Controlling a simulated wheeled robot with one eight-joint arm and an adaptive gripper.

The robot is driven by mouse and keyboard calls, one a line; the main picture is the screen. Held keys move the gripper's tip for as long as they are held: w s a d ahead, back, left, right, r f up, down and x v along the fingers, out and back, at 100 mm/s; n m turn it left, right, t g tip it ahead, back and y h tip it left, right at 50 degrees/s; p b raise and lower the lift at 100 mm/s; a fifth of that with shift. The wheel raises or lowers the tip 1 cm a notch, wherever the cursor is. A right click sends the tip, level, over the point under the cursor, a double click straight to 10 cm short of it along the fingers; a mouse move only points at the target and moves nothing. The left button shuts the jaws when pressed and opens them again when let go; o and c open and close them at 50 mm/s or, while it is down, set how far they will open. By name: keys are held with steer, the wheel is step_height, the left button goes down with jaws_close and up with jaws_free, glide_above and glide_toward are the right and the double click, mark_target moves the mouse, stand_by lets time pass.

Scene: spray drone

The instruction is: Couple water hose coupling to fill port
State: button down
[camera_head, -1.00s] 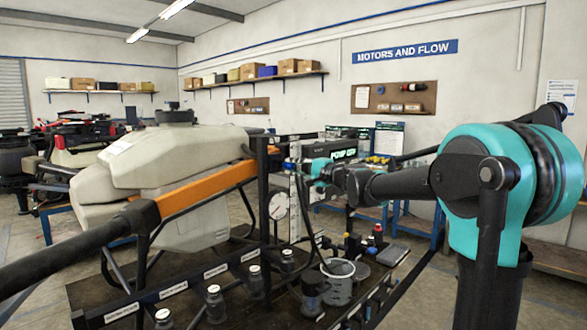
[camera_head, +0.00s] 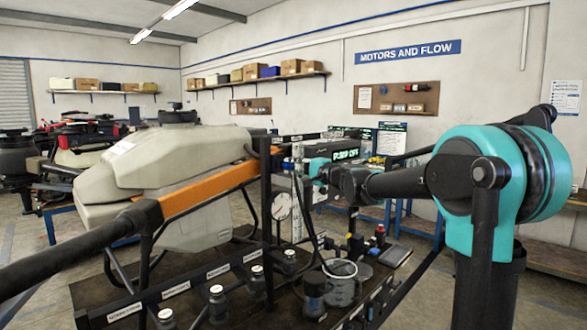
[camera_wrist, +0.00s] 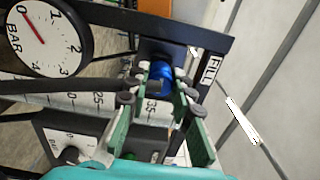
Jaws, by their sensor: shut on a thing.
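My gripper (camera_wrist: 160,92) shows its green-padded fingers in the wrist view, shut on the water hose coupling (camera_wrist: 160,79), which shows as a blue round piece. A black hose (camera_wrist: 90,86) comes in from the left to the fingers. The fill port lies by the FILL label (camera_wrist: 212,67) on a dark frame bar; the fingers and blue piece hide it, so I cannot tell whether they are joined. In the head view my gripper (camera_head: 300,170) is small, at the post beside the gauge.
A pressure gauge (camera_wrist: 42,38) and a marked scale (camera_wrist: 105,102) are close to the fingers. The pale drone tank (camera_head: 165,170) with an orange arm (camera_head: 205,190) stands left. Bottles and a grey bucket (camera_head: 342,285) stand on the dark bench (camera_head: 190,308).

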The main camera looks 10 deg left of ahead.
steer(key=shift+w+a, duration=0.3)
steer(key=shift+a, duration=0.1)
steer(key=c, duration=1.2)
jaws_free()
steer(key=v, duration=1.2)
